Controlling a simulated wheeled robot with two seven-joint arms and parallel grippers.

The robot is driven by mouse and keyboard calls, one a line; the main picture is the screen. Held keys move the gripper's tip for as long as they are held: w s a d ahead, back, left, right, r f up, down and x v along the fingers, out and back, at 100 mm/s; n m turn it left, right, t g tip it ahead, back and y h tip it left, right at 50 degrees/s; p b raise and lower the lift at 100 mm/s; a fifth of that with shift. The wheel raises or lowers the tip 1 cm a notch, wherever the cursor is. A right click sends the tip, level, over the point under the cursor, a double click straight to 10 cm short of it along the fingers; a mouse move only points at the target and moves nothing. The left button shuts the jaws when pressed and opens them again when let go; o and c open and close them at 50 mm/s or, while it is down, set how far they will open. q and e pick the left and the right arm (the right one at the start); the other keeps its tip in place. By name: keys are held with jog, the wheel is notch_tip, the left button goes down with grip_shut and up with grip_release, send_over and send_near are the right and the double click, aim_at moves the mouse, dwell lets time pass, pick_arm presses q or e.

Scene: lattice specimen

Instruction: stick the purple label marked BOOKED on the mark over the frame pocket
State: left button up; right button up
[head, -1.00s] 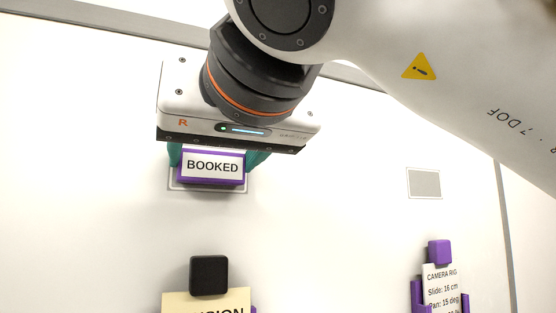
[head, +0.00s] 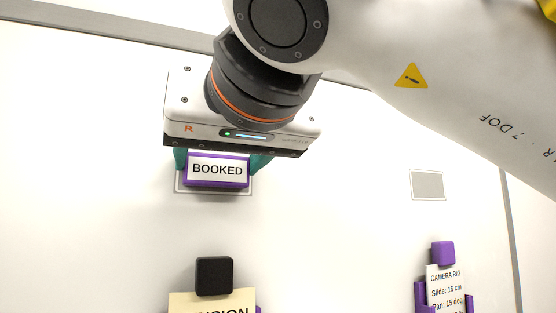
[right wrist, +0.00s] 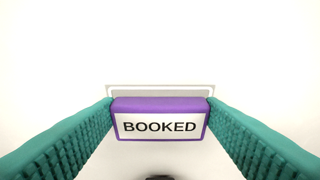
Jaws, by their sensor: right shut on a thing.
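The purple label marked BOOKED (head: 217,170) is between the green fingers of my right gripper (head: 218,163), which is shut on it. It also shows in the right wrist view (right wrist: 160,119), level and upright, with a finger at each side. Behind it is a grey-outlined rectangular mark (head: 213,191) on the white board; its edge shows above the label in the right wrist view (right wrist: 160,88). The label covers most of this mark. I cannot tell whether the label touches the board. My left gripper is not in view.
Below are a cream card (head: 212,305) under a black block (head: 214,276), and a CAMERA RIG card (head: 446,288) under a purple block (head: 443,253) in a purple holder. A grey outlined patch (head: 428,185) is at right. The board between is clear.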

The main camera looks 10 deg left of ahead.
jog(key=shift+w+r, duration=0.1)
jog(key=shift+r, duration=0.05)
jog(key=o, duration=0.8)
jog(key=shift+o, duration=1)
jog(key=shift+w+d, duration=0.15)
jog(key=shift+w, duration=0.05)
jog(key=shift+s, duration=0.15)
jog(key=shift+f, duration=0.2)
jog(key=shift+o, duration=1.3)
jog(key=shift+s, duration=0.15)
